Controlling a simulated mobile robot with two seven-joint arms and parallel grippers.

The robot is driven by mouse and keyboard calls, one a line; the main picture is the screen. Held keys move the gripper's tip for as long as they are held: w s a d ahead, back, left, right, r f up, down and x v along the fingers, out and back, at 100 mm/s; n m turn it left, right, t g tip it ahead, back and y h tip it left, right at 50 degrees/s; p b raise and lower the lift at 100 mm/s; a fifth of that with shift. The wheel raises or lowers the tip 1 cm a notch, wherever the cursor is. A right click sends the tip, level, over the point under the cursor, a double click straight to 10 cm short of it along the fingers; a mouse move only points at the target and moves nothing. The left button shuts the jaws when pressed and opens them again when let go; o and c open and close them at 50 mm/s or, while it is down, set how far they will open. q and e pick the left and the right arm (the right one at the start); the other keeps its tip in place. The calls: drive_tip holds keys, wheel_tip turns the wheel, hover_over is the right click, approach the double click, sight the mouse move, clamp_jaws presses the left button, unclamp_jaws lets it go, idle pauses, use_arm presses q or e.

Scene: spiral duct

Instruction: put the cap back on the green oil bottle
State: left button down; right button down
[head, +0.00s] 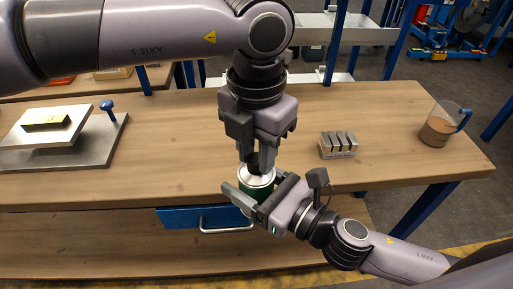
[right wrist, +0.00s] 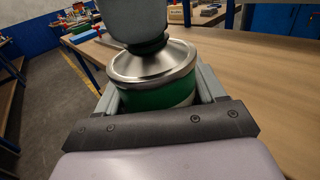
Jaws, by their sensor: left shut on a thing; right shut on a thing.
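The green oil bottle (head: 256,183) has a silver metal shoulder and stands upright near the table's front edge. It also shows large in the right wrist view (right wrist: 160,95). My right gripper (head: 252,192) is shut around its body from the right. My left gripper (head: 258,158) points straight down over the bottle and is shut on a small dark cap (head: 254,165). In the right wrist view the dark cap (right wrist: 148,46) is at the bottle's top centre, mostly hidden by the left fingers. I cannot tell whether it is seated on the neck.
A slotted metal block (head: 338,146) and a clear jug with brown contents (head: 438,130) stand to the right on the wooden table (head: 390,125). A metal plate stand with a blue knob (head: 107,106) is at the left. A blue drawer (head: 185,217) hangs below the front edge.

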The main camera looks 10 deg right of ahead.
use_arm(q)
drive_tip(key=m, duration=1.6)
drive_tip(key=c, duration=0.8)
unclamp_jaws()
drive_tip(key=shift+r, duration=2.25)
